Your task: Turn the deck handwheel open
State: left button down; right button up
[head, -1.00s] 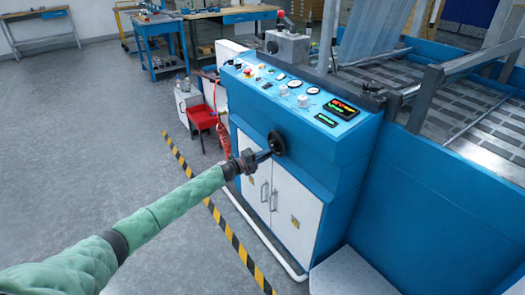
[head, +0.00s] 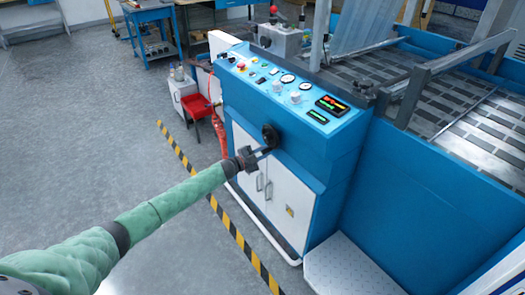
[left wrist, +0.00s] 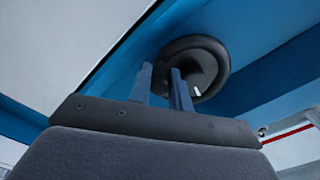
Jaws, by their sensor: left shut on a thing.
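The black deck handwheel (head: 269,134) sits on the blue front of the machine, just above the white cabinet doors. My left gripper (head: 264,151), at the end of the green-sleeved arm, reaches it from the lower left and is shut on its near rim. In the left wrist view the handwheel (left wrist: 217,58) is a dark ring under the blue panel. The two fingers of my left gripper (left wrist: 161,78) stand at the ring's left edge. The exact contact is partly hidden by the right finger. My right gripper is not in view.
The control panel (head: 285,86) with dials and displays is above the wheel. A pale step plate (head: 345,265) lies at lower right, and a yellow-black floor stripe (head: 222,215) runs below my arm. Open grey floor lies left.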

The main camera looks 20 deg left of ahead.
pick_arm(q)
jog(key=shift+s+f, duration=0.1)
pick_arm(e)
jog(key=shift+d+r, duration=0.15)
pick_arm(q)
jog(key=c, duration=1.6)
grip_release()
jog(key=shift+o, duration=0.2)
